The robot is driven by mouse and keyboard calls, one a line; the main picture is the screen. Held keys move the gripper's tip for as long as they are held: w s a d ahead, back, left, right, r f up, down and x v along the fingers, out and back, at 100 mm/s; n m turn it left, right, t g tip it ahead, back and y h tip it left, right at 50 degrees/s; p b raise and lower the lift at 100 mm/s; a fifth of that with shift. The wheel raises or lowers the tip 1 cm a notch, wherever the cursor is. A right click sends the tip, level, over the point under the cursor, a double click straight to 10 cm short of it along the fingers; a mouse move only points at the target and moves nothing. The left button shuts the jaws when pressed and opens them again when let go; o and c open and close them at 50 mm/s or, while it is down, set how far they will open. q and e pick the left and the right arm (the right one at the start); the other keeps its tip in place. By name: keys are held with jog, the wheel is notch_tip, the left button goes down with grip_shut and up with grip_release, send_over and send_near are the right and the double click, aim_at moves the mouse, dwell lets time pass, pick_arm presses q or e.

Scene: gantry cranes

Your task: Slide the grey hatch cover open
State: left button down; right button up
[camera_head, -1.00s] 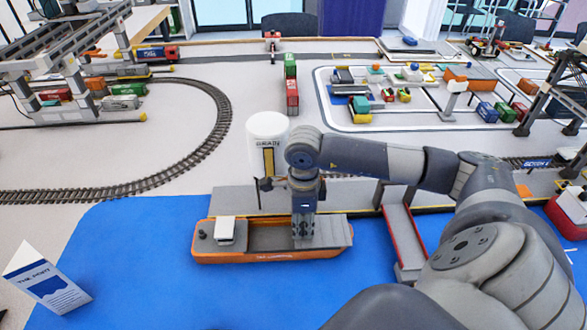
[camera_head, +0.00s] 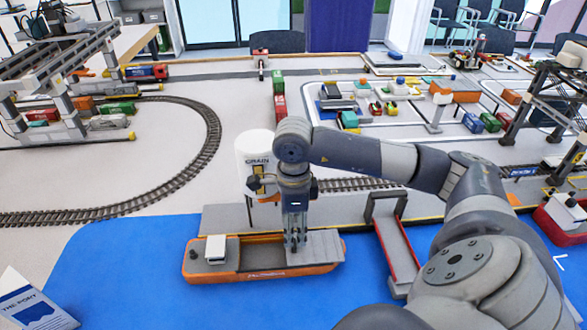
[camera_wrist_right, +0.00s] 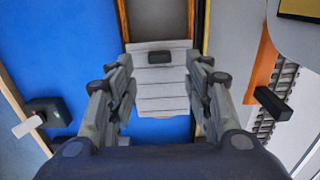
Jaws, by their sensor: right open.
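The grey hatch cover (camera_head: 322,245) lies on the right part of the orange ship (camera_head: 262,274), which sits on the blue mat. A darker stretch of the ship's hold shows left of the cover. In the right wrist view the ribbed cover (camera_wrist_right: 158,88) has a small dark handle (camera_wrist_right: 159,57). My right gripper (camera_head: 295,245) points down over the cover. Its two fingers are apart in the wrist view (camera_wrist_right: 160,80), with the cover seen between them and nothing held. I cannot tell whether the fingertips touch the cover. My left gripper is not in view.
A white grain silo (camera_head: 254,152) stands behind the ship, close to my right wrist. A red-sided ramp (camera_head: 398,248) is to the right of the ship. A white sign (camera_head: 32,303) stands front left. The blue mat (camera_head: 120,250) is clear left of the ship.

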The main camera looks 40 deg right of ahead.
notch_tip(320, 180, up, 7)
jog(key=shift+f, duration=0.2)
dwell(0.6)
